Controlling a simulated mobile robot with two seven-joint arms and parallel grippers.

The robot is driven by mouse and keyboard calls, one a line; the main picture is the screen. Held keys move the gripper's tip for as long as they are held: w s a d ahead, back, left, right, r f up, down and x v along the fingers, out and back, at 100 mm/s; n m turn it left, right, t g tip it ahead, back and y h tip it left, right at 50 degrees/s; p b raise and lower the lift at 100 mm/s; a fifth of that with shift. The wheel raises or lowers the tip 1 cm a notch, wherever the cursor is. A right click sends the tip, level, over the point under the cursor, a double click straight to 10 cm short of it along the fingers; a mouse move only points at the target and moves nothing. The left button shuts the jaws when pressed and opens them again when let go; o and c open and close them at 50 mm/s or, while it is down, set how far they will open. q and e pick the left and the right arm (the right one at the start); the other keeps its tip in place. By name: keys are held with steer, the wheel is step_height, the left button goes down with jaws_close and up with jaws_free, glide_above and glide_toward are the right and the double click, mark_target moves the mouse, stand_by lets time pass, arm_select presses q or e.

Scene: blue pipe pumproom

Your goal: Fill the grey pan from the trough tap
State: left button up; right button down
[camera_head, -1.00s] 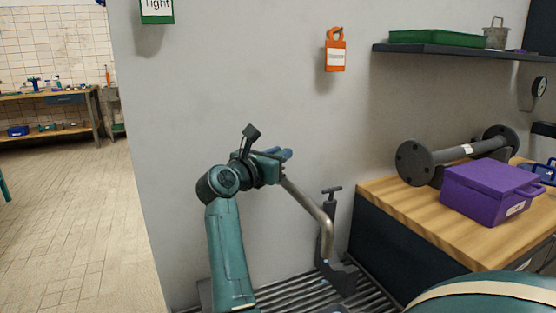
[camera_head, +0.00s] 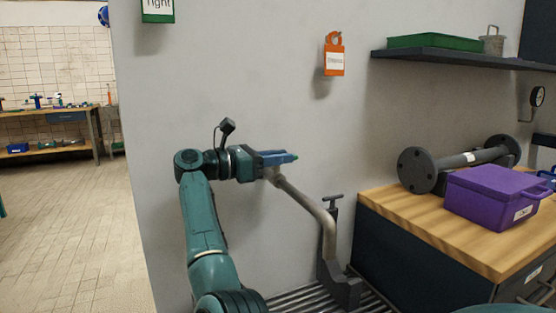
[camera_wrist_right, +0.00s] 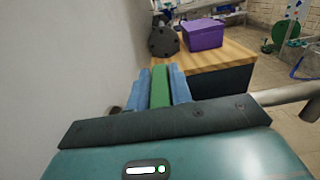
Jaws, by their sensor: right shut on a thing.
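A bent metal pipe (camera_head: 310,205), seemingly the tap's spout, runs from just under the gripper down to a dark stand (camera_head: 340,287) with a T-handle (camera_head: 333,199). The pipe also shows beyond the gripper's right side in the wrist view (camera_wrist_right: 290,95). I see no grey pan. My left gripper is not in view.
A slatted metal grating (camera_head: 300,301) lies below. A wooden-topped bench (camera_head: 425,225) at right holds a purple box (camera_head: 490,200) and a flanged pipe (camera_head: 460,160). A shelf (camera_head: 450,58) carries a green tray (camera_head: 433,41) and a grey pail (camera_head: 493,43). The floor at left is open.

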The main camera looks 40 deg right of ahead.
stand_by(0.4)
steer(key=c, duration=1.3)
jaws_free()
steer(key=shift+v, duration=6.55)
steer(key=shift+w, duration=0.1)
